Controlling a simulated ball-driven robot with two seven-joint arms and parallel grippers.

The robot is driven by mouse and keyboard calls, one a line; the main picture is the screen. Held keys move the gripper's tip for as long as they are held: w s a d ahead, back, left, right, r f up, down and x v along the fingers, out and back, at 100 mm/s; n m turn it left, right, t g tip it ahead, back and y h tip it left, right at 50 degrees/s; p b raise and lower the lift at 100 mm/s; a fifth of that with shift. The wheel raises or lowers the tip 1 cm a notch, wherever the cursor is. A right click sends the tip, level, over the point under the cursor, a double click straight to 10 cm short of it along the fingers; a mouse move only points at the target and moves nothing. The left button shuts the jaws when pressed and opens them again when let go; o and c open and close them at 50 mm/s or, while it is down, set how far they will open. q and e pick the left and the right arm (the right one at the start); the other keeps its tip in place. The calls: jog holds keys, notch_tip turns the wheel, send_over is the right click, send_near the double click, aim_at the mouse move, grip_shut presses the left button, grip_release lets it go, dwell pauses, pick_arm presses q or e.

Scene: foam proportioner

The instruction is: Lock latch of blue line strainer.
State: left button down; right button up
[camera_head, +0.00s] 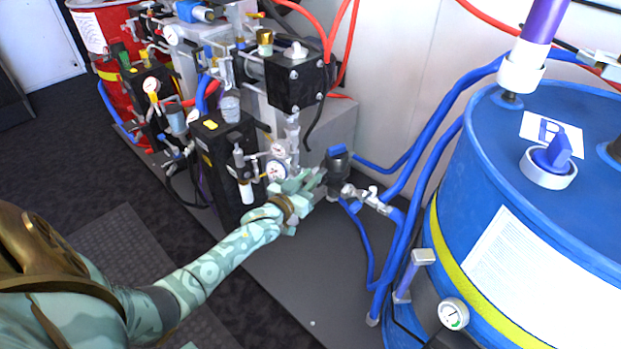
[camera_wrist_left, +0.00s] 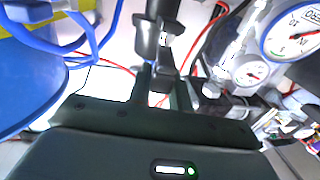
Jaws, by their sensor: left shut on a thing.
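The blue line strainer (camera_head: 338,165) is a dark upright body with a blue top, mid-scene where the blue hoses meet. My left gripper (camera_head: 318,182) reaches it from the left and is shut at its near side. In the left wrist view the dark strainer (camera_wrist_left: 155,38) stands just beyond my left gripper (camera_wrist_left: 162,85). The fingers close on a small dark part at its lower end, which looks like the latch. The fingers partly hide that part, so I cannot tell its exact position. My right gripper is not in view.
A blue drum (camera_head: 480,240) stands to the right, with blue hoses (camera_head: 405,190) between it and the strainer. Gauges (camera_head: 277,168) and a black pump block (camera_head: 296,80) crowd the left and back. The grey base plate (camera_head: 320,255) in front is mostly clear.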

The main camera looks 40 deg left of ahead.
pick_arm(q)
jog(key=shift+a+f+m+h, duration=0.15)
jog(key=shift+a+m+h, duration=0.15)
jog(key=shift+m+h, duration=0.6)
jog(key=shift+h+b, duration=0.3)
jog(key=shift+h, duration=0.2)
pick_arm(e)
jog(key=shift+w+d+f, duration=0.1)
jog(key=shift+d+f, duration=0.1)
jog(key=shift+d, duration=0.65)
